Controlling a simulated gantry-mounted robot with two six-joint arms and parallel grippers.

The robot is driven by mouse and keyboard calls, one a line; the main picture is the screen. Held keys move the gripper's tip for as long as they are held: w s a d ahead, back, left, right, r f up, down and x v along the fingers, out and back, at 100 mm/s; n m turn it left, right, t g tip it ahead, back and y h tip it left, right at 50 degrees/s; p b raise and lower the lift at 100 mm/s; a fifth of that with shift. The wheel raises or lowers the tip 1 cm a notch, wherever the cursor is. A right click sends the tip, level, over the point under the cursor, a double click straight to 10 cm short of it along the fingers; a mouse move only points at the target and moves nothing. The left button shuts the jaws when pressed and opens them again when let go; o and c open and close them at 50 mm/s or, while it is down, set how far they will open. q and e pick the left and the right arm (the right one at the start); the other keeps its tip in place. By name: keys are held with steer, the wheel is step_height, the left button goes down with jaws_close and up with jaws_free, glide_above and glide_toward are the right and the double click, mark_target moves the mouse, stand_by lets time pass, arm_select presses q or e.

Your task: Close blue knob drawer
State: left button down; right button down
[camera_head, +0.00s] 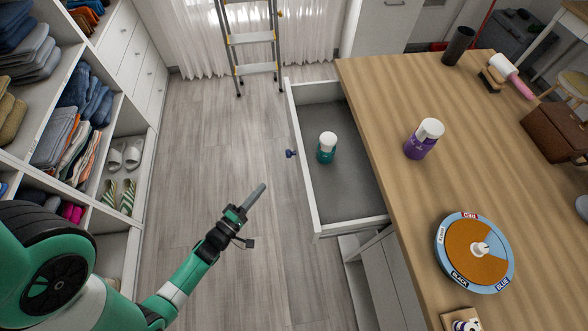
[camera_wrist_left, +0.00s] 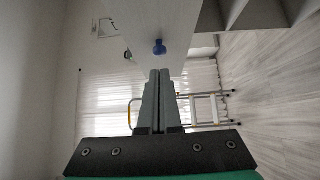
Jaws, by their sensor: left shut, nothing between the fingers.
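The drawer (camera_head: 304,165) with the blue knob (camera_head: 291,154) is pulled out from under the wooden counter. A teal bottle with a white cap (camera_head: 326,148) stands inside it. My left gripper (camera_head: 258,192) is shut and empty, below and left of the knob in the head view, apart from it. In the left wrist view the blue knob (camera_wrist_left: 160,47) shows just above the shut fingertips (camera_wrist_left: 160,74), on the pale drawer front. My right gripper is not in view.
On the counter (camera_head: 390,90) stand a purple bottle (camera_head: 422,139) and a round colour wheel (camera_head: 490,266). Shelving with folded clothes (camera_head: 82,95) lines the left side. A ladder (camera_head: 250,39) stands at the back. The floor (camera_head: 215,130) left of the drawer is clear.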

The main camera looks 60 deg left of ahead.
arm_select(q)
steer(key=d+b+x, duration=0.1)
steer(key=b+x, duration=0.2)
steer(key=x, duration=0.3)
steer(key=w+d+b+x, duration=0.1)
steer(key=b+x, duration=0.2)
steer(key=x, duration=0.3)
steer(key=shift+d, duration=0.25)
steer(key=shift+w, duration=0.2)
